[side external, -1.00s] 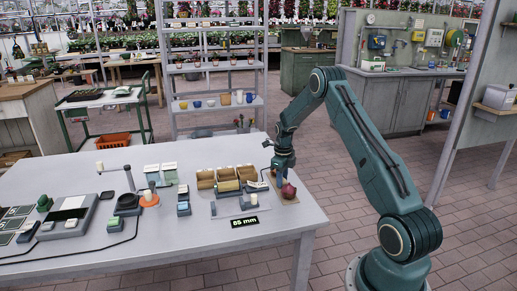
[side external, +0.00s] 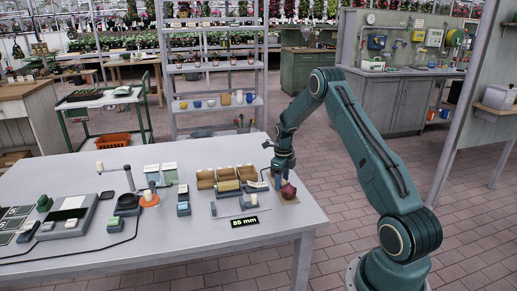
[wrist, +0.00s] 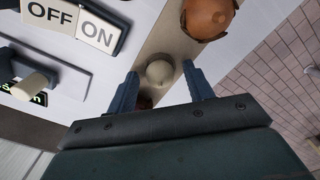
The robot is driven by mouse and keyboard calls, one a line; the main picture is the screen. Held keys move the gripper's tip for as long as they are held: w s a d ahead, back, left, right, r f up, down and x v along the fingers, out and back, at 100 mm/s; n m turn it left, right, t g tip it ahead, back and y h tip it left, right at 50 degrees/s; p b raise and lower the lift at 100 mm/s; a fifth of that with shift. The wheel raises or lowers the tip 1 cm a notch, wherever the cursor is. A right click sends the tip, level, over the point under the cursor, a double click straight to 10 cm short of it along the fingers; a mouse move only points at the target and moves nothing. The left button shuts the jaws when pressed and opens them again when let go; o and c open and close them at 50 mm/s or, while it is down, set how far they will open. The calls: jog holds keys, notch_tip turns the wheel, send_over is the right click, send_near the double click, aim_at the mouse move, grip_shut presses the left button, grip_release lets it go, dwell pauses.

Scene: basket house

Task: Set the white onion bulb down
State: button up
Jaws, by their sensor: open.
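The white onion bulb (wrist: 159,73) is pale and round. In the wrist view it sits between my gripper's two blue fingers, over a narrow tan board (wrist: 163,38). My gripper (wrist: 160,70) is open, with a gap showing on each side of the bulb. In the side view my gripper (side external: 282,182) is low at the right end of the table, and I cannot make out the white bulb there. A red onion (side external: 288,191) stands beside the fingers. Only a dark red sliver shows below the bulb in the wrist view.
A brown-orange onion (wrist: 207,17) lies on the board past the bulb. Wooden bins (side external: 205,180) stand close by on the table (side external: 190,240). The table's right edge is near.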

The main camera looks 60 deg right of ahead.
notch_tip(320, 180, up, 12)
dwell(0.6)
jog(key=shift+a, duration=0.1)
jog(key=shift+r, duration=0.1)
dwell(0.3)
jog(key=s+a+r+n+t, duration=0.1)
jog(key=s+a+r+n, duration=0.2)
jog(key=a+r+n, duration=0.7)
jog(key=s+a+r+n+t, duration=0.2)
jog(key=a+r+n, duration=0.55)
jog(key=a, duration=0.45)
jog(key=s+a+n+t, duration=0.1)
jog(key=s+a+n, duration=0.5)
jog(key=s+n, duration=0.3)
jog(key=s+a+n+t, duration=0.1)
jog(key=s+a+n, duration=0.6)
jog(key=s+n, duration=0.2)
jog(key=shift+s+a+r+t, duration=0.25)
jog(key=shift+r+t, duration=0.05)
jog(key=shift+r, duration=0.05)
